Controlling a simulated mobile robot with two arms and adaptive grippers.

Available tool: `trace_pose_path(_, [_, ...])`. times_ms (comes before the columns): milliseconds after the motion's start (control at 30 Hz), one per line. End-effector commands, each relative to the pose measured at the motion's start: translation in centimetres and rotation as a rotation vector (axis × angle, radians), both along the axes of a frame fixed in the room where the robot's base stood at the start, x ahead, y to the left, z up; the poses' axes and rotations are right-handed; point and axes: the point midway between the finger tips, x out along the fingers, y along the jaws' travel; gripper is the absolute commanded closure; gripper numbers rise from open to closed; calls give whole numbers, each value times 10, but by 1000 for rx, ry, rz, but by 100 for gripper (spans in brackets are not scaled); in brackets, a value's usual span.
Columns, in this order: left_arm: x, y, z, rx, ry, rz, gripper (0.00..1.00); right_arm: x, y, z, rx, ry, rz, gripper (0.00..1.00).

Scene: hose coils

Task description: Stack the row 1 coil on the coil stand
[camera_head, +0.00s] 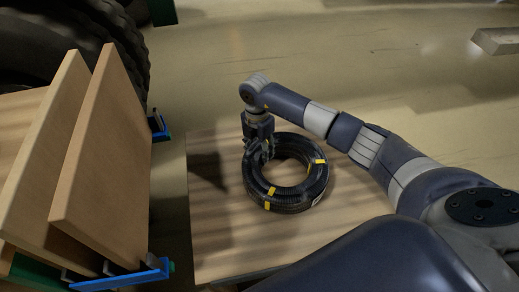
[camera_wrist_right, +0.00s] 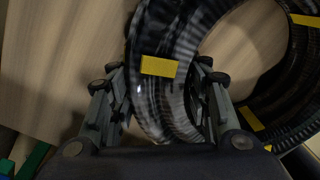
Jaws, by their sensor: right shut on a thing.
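A black ribbed hose coil (camera_head: 285,198) with several yellow tape bands is over a wooden board (camera_head: 215,240) in the head view. It appears to lie flat, but I cannot tell if it touches the board. My right gripper (camera_head: 262,150) reaches down onto the upper left part of the ring. In the right wrist view the fingers (camera_wrist_right: 160,105) stand on both sides of the coil's ring (camera_wrist_right: 165,35), next to a yellow band. My left gripper is not in view. I cannot make out a coil stand or which row this coil is from.
Two upright wooden boards (camera_head: 105,165) with blue brackets (camera_head: 125,275) stand at the left. Large black tyres (camera_head: 100,30) are behind them at the upper left. A grey block (camera_head: 497,40) lies on the floor at the upper right. The floor behind the board is clear.

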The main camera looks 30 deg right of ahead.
Motion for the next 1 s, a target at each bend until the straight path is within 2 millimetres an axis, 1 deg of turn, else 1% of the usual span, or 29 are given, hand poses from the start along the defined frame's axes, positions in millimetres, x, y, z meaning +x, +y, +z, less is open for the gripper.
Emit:
trace_pose_path(733, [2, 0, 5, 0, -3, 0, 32, 0, 0, -2, 0, 0, 0, 100])
trace_pose_path(767, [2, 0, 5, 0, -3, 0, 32, 0, 0, -2, 0, 0, 0, 49])
trace_pose_path(800, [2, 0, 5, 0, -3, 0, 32, 0, 0, -2, 0, 0, 0, 40])
trace_pose_path(833, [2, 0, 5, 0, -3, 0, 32, 0, 0, -2, 0, 0, 0, 33])
trace_pose_path(1000, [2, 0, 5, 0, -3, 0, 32, 0, 0, -2, 0, 0, 0, 32])
